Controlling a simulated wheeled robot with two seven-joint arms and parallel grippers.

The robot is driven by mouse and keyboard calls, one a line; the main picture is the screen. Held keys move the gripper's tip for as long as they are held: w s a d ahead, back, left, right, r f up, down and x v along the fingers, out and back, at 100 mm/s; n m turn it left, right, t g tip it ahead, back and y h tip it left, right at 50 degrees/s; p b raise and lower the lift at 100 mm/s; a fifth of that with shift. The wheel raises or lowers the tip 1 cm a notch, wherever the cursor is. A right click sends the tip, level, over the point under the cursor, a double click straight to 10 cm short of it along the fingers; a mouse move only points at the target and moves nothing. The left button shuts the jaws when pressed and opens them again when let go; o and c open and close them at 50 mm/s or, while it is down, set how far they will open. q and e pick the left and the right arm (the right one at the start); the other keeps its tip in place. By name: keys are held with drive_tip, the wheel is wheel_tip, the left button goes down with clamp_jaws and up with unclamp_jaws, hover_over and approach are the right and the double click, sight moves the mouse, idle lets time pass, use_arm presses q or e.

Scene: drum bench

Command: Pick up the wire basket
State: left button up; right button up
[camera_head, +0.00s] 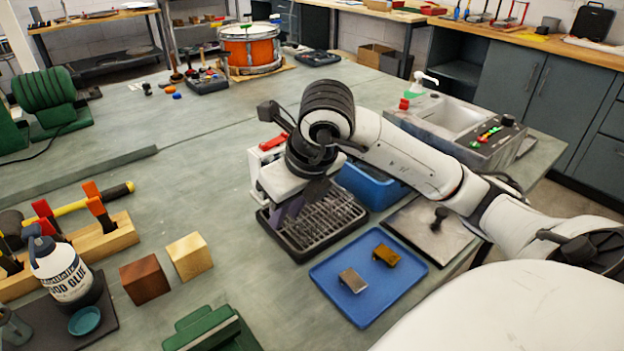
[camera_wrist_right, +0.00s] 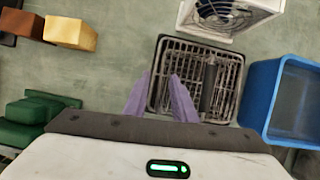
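The wire basket (camera_head: 335,222) is a dark, shallow, rectangular wire-grid tray on the bench, near the middle of the head view. In the right wrist view the basket (camera_wrist_right: 222,62) lies beyond my fingers, with a dark upright bar or handle (camera_wrist_right: 209,86) over its right part. My right gripper (camera_head: 302,198) points down over the basket's left part, hiding some of it. In the right wrist view its two purple fingers (camera_wrist_right: 160,76) are apart with nothing between them, to the left of the bar. I cannot tell whether they touch the basket. My left gripper is not in view.
A white unit with a fan grille (camera_wrist_right: 228,14) stands close behind the basket. A blue bin (camera_head: 362,184) is close on its right. A blue tray (camera_head: 352,305) with two small metal blocks lies in front. Wooden blocks (camera_head: 189,256) stand to the left, with clear bench between.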

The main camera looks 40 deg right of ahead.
drive_tip(key=shift+x, duration=0.85)
clamp_jaws()
drive_tip(key=shift+r, duration=0.15)
